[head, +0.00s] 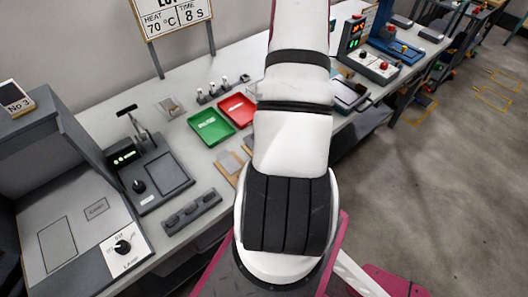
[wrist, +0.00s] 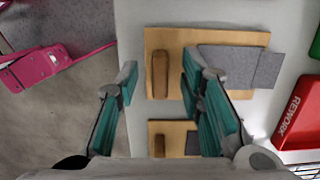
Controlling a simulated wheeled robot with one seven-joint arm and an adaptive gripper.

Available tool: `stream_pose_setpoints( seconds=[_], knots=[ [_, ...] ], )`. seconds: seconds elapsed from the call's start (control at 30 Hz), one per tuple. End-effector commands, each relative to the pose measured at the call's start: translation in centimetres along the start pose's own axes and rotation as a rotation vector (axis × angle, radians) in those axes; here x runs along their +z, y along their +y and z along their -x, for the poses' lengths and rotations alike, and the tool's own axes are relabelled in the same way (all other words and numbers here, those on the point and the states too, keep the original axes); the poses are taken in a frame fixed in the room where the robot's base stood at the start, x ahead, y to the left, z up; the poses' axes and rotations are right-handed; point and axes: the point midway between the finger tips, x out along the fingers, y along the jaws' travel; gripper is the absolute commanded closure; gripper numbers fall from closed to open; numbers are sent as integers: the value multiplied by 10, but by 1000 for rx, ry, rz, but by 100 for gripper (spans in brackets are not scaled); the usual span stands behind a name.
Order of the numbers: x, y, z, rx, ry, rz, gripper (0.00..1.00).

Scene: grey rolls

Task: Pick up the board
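Two tan wooden boards lie on the pale tabletop in the wrist view. The larger board (wrist: 178,42) bears a brown wooden block (wrist: 160,74) at its left and grey sheet pieces (wrist: 238,65) at its right. The smaller board (wrist: 172,128) is nearer and partly hidden by my gripper. My gripper (wrist: 158,76) is open, with its teal fingers either side of the block in the picture; I see no contact, and the height gap cannot be told. In the head view the boards (head: 229,162) show partly beside my arm, which hides the gripper.
A red REWORK tray (wrist: 300,112) lies right of the boards, and a green tray (head: 211,126) lies beyond. A grey device with a lever (head: 150,175) and a dark slotted block (head: 191,211) stand to the left in the head view. The table edge runs left of the boards in the wrist view.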

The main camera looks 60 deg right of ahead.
Motion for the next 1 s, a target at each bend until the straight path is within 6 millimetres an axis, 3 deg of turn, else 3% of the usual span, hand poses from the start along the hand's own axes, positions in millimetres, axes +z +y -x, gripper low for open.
stream_pose_setpoints(
  seconds=[0.33,0.47,0.5,1.0],
  knots=[
    [0,0,-5,-1,0,-1,67],
    [0,0,-5,-1,0,-1,97],
    [0,0,-5,-1,0,-1,100],
    [0,-1,-2,-1,1,1,100]
  ],
)
